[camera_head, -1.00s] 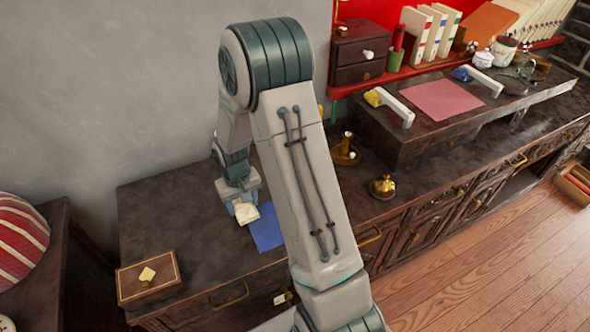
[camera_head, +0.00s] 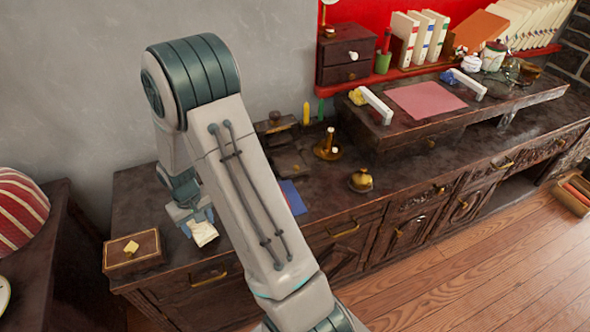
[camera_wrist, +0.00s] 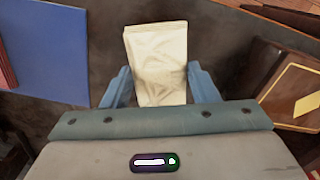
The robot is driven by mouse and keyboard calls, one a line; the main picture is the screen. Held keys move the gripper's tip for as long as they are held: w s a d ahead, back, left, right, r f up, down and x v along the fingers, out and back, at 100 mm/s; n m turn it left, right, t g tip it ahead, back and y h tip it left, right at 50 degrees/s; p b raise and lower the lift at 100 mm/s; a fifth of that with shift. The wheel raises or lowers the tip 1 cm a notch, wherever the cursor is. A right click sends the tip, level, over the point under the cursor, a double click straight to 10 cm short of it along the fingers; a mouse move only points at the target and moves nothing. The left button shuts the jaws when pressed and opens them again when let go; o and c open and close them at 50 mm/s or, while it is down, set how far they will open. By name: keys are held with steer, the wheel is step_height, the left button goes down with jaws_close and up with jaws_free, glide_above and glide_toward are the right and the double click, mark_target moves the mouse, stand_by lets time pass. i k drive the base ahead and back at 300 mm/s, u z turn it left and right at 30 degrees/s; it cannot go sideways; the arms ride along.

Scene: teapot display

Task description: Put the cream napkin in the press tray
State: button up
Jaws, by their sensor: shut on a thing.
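My gripper (camera_wrist: 160,84) is shut on the cream napkin (camera_wrist: 156,55), which sits between its two blue fingers in the wrist view. In the head view the napkin (camera_head: 203,233) shows below my gripper (camera_head: 194,222), over the front left part of the dark cabinet top (camera_head: 145,205). It is right of a brown box. I cannot tell how high it is above the top. A dark flat piece with a raised back part (camera_head: 290,162) stands near the wall, partly behind my arm. I cannot tell whether it is the press tray.
The brown box (camera_head: 132,250) with a cream diamond lies at the cabinet's left end. A blue sheet (camera_head: 293,197) is partly hidden by my arm. Brass pieces (camera_head: 361,181) stand to the right, before a raised desk with a pink sheet (camera_head: 427,99). A striped dome (camera_head: 18,210) is far left.

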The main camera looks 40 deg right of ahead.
mark_target(289, 160)
steer(key=k, duration=1.8)
steer(key=z, duration=0.65)
steer(key=i, duration=1.65)
